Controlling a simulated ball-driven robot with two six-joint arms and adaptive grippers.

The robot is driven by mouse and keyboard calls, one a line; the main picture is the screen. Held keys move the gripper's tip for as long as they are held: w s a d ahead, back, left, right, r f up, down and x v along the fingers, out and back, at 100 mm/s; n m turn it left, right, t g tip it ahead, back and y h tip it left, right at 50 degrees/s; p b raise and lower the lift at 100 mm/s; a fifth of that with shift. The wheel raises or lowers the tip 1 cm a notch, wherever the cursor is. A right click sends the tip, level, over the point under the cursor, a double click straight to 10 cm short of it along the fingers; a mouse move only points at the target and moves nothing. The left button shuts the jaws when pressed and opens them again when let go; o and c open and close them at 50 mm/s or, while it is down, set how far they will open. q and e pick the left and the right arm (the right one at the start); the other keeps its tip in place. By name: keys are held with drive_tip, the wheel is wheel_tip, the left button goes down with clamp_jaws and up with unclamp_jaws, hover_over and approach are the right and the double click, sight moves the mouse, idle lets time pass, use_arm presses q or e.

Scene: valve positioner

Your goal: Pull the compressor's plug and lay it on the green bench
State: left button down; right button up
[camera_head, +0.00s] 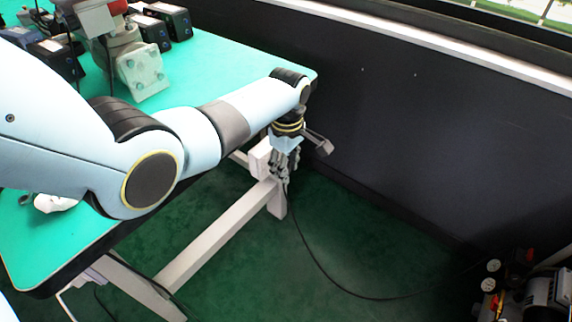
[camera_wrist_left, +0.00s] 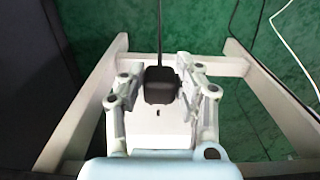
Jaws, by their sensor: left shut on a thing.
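My left gripper (camera_head: 284,172) is beyond the right end of the green bench (camera_head: 215,62) and below its top. It is shut on the black plug (camera_wrist_left: 160,84), which sits between the two fingers in the left wrist view. A white block with a small dark hole (camera_wrist_left: 160,128) lies right by the plug; I cannot tell whether the plug is still seated in it. In the head view the fingers hide the plug. A black cable (camera_head: 318,262) hangs below the gripper and runs along the floor to the compressor (camera_head: 540,296) at the bottom right. My right gripper is not in view.
Dark boxes (camera_head: 172,22) and a grey valve body with a flange (camera_head: 143,70) stand at the bench's far left. A small white object (camera_head: 55,203) lies near its front left. The bench's right part is bare. White bench legs (camera_head: 222,230) and a dark wall (camera_head: 440,130) are near the gripper.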

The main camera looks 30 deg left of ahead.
use_arm(q)
drive_tip(key=shift+d, duration=0.1)
drive_tip(key=d+p, duration=0.1)
drive_tip(key=d, duration=0.2)
drive_tip(key=shift+s+d, duration=0.15)
drive_tip(key=shift+d, duration=0.25)
idle(0.6)
